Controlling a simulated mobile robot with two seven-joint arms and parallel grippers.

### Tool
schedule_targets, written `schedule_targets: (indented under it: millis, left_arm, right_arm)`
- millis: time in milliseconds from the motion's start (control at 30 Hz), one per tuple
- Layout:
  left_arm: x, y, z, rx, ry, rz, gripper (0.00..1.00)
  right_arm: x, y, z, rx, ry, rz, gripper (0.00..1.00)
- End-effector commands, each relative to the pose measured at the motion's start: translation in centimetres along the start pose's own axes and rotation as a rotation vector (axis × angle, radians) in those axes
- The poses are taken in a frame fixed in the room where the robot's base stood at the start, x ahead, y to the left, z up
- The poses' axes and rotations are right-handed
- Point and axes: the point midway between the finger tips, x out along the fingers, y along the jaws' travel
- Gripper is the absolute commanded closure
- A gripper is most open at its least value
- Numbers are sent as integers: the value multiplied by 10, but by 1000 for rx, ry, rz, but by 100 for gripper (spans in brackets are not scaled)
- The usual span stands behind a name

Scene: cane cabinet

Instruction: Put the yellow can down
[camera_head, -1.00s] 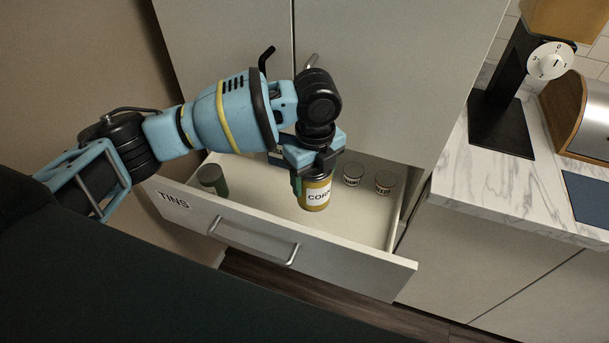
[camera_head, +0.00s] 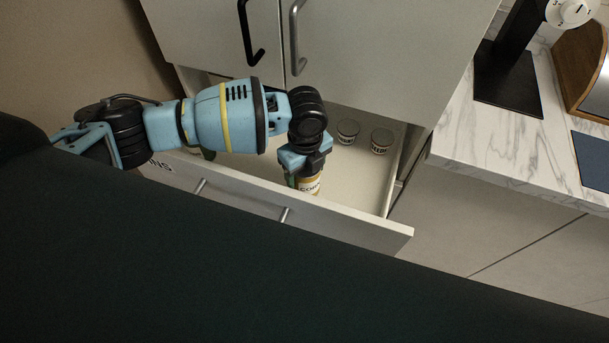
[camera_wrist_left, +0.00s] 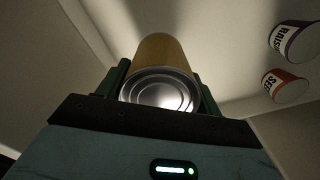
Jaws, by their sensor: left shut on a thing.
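The yellow can (camera_head: 309,184), with a white label that seems to read CORN, is upright inside the open drawer, close to its front panel (camera_head: 345,216). My left gripper (camera_head: 305,172) is shut on the can from above. In the left wrist view the can (camera_wrist_left: 160,50) sits between the two dark green fingers, its metal end facing the camera. Its far end is hidden, so I cannot tell whether it touches the drawer floor (camera_head: 352,178). My right gripper is in neither view.
Two small labelled tins (camera_head: 347,131) (camera_head: 381,140) stand behind and right of the can in the drawer. A green can (camera_head: 208,154) is mostly hidden behind my arm at left. A marble counter (camera_head: 485,140) is at right. Drawer floor is clear between can and tins.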

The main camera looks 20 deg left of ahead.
Motion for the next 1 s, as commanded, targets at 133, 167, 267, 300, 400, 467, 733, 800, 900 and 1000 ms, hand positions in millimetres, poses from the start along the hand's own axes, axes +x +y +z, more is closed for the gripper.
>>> schedule_targets:
  millis: [133,167,267,300,400,467,733,800,900,1000]
  left_arm:
    - [0,-1,0,1,-1,-4,72]
    - [0,-1,0,1,-1,-4,72]
    - [6,-1,0,1,0,-2,72]
    - [11,0,0,1,-1,-1,72]
    - [25,0,-1,0,1,-1,72]
    - [32,0,-1,0,1,0,72]
    - [37,-1,0,1,-1,-5,72]
    - [37,-1,0,1,-1,-4,72]
    - [40,-1,0,1,0,-3,72]
    - [42,0,0,1,-1,-2,28]
  right_arm:
    - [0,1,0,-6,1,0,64]
    - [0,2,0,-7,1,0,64]
    - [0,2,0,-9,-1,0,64]
    - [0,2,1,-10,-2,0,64]
    - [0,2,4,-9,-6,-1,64]
    - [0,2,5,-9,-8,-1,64]
    - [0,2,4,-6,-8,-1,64]
    - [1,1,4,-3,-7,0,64]
    - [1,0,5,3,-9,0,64]
    - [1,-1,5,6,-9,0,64]
